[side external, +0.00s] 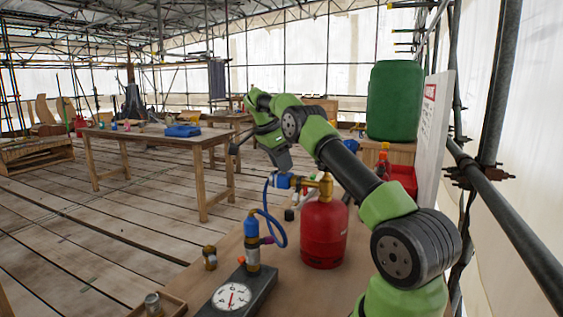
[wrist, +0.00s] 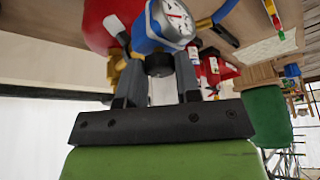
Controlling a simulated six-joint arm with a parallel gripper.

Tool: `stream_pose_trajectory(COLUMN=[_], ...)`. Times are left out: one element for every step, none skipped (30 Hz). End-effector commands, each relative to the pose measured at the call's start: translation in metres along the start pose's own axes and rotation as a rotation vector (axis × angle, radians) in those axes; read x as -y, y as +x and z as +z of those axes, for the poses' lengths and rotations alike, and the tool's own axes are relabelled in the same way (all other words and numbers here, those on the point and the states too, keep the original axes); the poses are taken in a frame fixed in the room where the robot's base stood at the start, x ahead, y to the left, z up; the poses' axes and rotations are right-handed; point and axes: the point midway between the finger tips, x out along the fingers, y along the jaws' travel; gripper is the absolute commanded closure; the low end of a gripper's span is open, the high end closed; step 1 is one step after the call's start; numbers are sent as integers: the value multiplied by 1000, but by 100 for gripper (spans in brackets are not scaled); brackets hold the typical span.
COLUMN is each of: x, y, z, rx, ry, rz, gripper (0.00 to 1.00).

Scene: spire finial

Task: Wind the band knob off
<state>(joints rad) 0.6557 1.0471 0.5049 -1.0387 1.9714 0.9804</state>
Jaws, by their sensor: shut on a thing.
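A red gas cylinder (side external: 324,234) with a brass valve stands on the near bench. A blue regulator (side external: 283,181) with a round gauge is mounted at its valve; the regulator also shows in the wrist view (wrist: 150,42). A dark knob (wrist: 158,65) sticks out of the regulator toward me. I take it as the band knob, though no band can be made out on it. My gripper (wrist: 159,69) has one finger on each side of this knob and is shut on it. In the side view the fingertips are small and partly hidden by the arm and regulator.
A blue hose loops from the regulator to an upright blue-topped fitting (side external: 251,232). A dial gauge (side external: 232,297) and a small brass piece (side external: 210,257) are on the near bench. A red box (side external: 401,178) and a green drum (side external: 395,100) stand behind.

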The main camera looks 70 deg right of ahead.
Motion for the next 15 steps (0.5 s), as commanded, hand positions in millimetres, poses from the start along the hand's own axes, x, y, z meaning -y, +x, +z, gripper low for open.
stream_pose_trajectory(x=[0,0,0,0,0,0,0,0,0,0,0,0,0,0,0], y=[-1,-1,-1,-1,-1,-1,-1,-1,-1,-1,-1,-1,-1,-1,-1], z=[-1,-1,-1,-1,-1,-1,-1,-1,-1,-1,-1,-1,-1,-1,-1], rx=[-1,-1,-1,0,0,0,0,0,0,0,0,0,0,0,0], ry=[6,8,9,10,10,11,11,10,10,10,10,10,10,10,10], rz=[-1,0,1,2,2,2,2,2,2,3,3,3,3,3,3], gripper=[93,93,93,93,93,93,93,93,93,93,93,93,93,67,57])
